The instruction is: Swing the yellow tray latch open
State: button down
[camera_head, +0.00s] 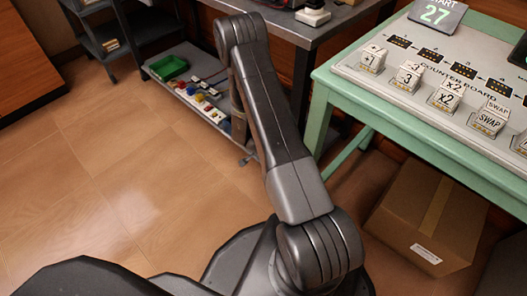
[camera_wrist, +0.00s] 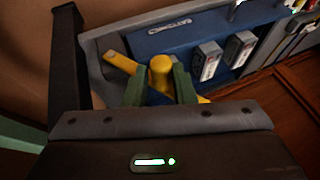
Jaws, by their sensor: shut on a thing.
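The yellow latch (camera_wrist: 119,61) shows in the wrist view against a blue panel set in a grey frame. It has a slanting bar at the left and an upright rounded knob (camera_wrist: 161,68). My gripper (camera_wrist: 160,80) is shut on the latch, with one green finger on each side of the knob. A small yellow piece shows to the right, below the right finger. The latch's lower part is hidden behind the fingers and gripper body. The head view shows my arm, but not my gripper or the latch.
Two grey switch-like blocks (camera_wrist: 207,61) stand right of the latch on the blue panel. In the head view, a green counter table (camera_head: 340,92) stands right, with a cardboard box (camera_head: 415,215) below. A low shelf holds a green bin (camera_head: 167,67). The left floor is clear.

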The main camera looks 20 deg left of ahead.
jog(key=shift+s+d+f, duration=0.55)
jog(key=shift+s+d, duration=0.05)
jog(key=shift+d, duration=0.25)
jog(key=c, duration=1.3)
grip_release()
jog(key=shift+d, duration=0.15)
jog(key=p+v, duration=0.1)
jog(key=v, duration=0.3)
jog(key=p+v, duration=0.1)
jog(key=v, duration=0.4)
jog(key=p+v, duration=0.2)
jog(key=v, duration=0.2)
jog(key=shift+w+a+r, duration=0.15)
jog(key=shift+a+r, duration=0.2)
jog(key=shift+r, duration=0.25)
jog(key=shift+f, duration=0.1)
jog(key=b+x, duration=0.2)
jog(key=x, duration=0.7)
jog(key=shift+a+f+b, duration=0.1)
jog(key=shift+f+b, duration=0.05)
jog(key=shift+b, duration=0.2)
